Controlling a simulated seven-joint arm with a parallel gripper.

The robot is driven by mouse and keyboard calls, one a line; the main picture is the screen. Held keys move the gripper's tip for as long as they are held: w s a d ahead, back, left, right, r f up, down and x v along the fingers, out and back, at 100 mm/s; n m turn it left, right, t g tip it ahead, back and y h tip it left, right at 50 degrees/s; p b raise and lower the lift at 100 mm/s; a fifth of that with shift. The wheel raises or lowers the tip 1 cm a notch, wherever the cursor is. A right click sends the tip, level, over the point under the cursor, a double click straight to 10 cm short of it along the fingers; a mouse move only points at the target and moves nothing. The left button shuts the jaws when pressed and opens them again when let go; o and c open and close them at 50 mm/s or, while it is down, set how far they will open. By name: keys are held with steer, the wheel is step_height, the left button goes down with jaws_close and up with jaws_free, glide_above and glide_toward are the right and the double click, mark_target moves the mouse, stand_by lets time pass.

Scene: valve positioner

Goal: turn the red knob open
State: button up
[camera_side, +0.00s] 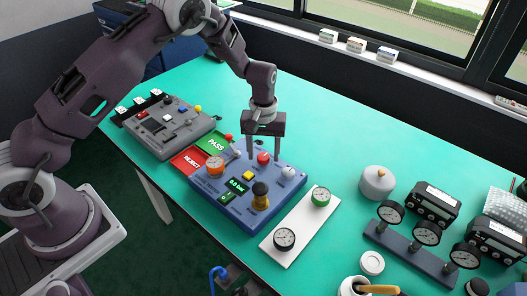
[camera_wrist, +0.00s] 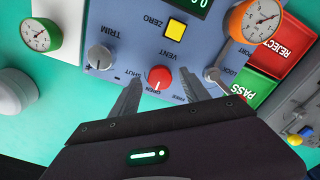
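The red knob (camera_wrist: 160,78) sits on a blue-grey panel (camera_wrist: 135,35), under the label VENT. A white line on it points toward my gripper's palm in the wrist view. A SHUT label (camera_wrist: 133,73) is on its left in that view. The knob also shows in the side view (camera_side: 263,157). My gripper (camera_wrist: 160,84) points down at the panel and is open. Its fingers stand on either side of the knob, with a visible gap on each side in the wrist view. The exact fingertip height cannot be told.
Green PASS (camera_side: 215,143) and red REJECT (camera_side: 190,161) plates lie left. A white plate with gauges (camera_side: 300,230) lies right. Green table behind is clear.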

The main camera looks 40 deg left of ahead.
step_height(320, 180, up, 7)
steer(key=shift+r, duration=0.2)
step_height(320, 180, up, 8)
steer(key=r+t, duration=0.1)
glide_above(263, 156)
steer(key=s, duration=0.3)
steer(key=s+r+m+t+h, duration=0.1)
steer(key=s+r+m+t, duration=0.15)
steer(key=s+r, duration=0.7)
steer(key=s+r+m+t, duration=0.1)
steer(key=s+r+m, duration=0.1)
steer(key=s, duration=0.7)
steer(key=s+a+r+m+t+y, duration=0.1)
steer(key=s+r+m, duration=0.1)
steer(key=s, duration=0.8)
steer(key=shift+s, duration=0.15)
steer(key=shift+a+m, duration=0.1)
steer(key=shift+m, duration=0.15)
steer(key=shift+c, duration=0.4)
